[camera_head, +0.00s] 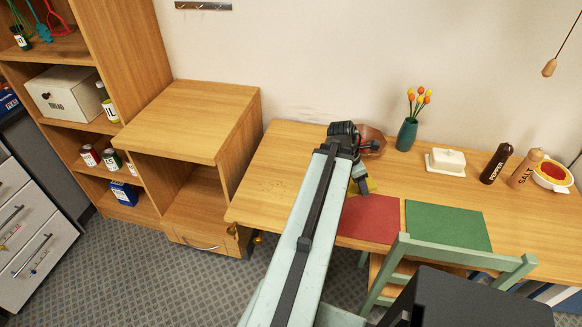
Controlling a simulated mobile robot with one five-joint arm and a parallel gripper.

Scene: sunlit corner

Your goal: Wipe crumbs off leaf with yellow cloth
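The wooden table (300,150) stands against the wall, and its left end is bare wood. Faint dark specks that look like crumbs (276,186) lie on that left end. A yellow cloth (371,186) shows as a small patch just behind the red placemat, mostly hidden by my arm and gripper. My gripper (361,187) points down at the cloth. Its fingers are small and dark here, so I cannot tell whether they are open, shut or holding the cloth.
A brown bowl (372,139), a vase of tulips (407,134), a butter dish (446,161) and pepper mill (496,164) stand at the back. Red (370,219) and green (447,225) placemats lie in front. A green chair (450,256) stands before the table.

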